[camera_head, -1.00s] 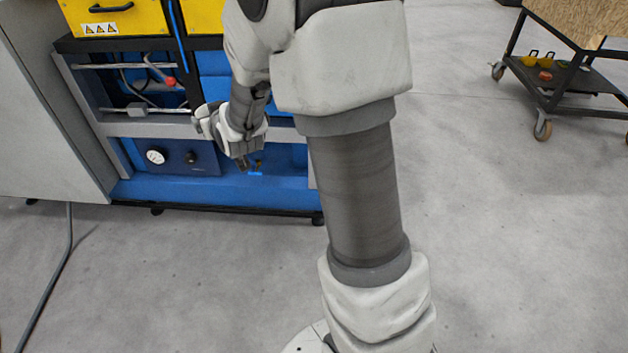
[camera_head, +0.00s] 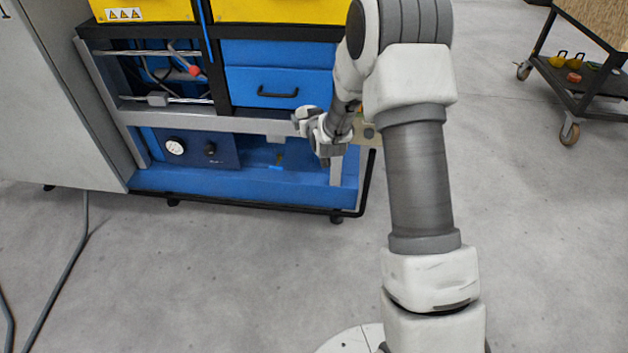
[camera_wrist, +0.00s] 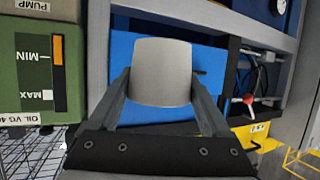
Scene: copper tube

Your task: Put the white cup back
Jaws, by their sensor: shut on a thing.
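The white cup (camera_wrist: 162,72) shows in the wrist view, between the two dark fingers of my gripper (camera_wrist: 160,88). My gripper is shut on it, with one finger on each side. The cup's side faces the camera, and its inside is not seen. In the head view my gripper (camera_head: 326,152) is in front of the lower right part of the blue machine (camera_head: 248,186). I cannot make out the cup clearly in that view.
A blue drawer with a black handle (camera_head: 278,93) sits above a grey frame rail. A green oil tank with MIN and MAX marks (camera_wrist: 30,75) is at the left of the wrist view. A dark wheeled cart (camera_head: 580,85) stands far right. The floor between is clear.

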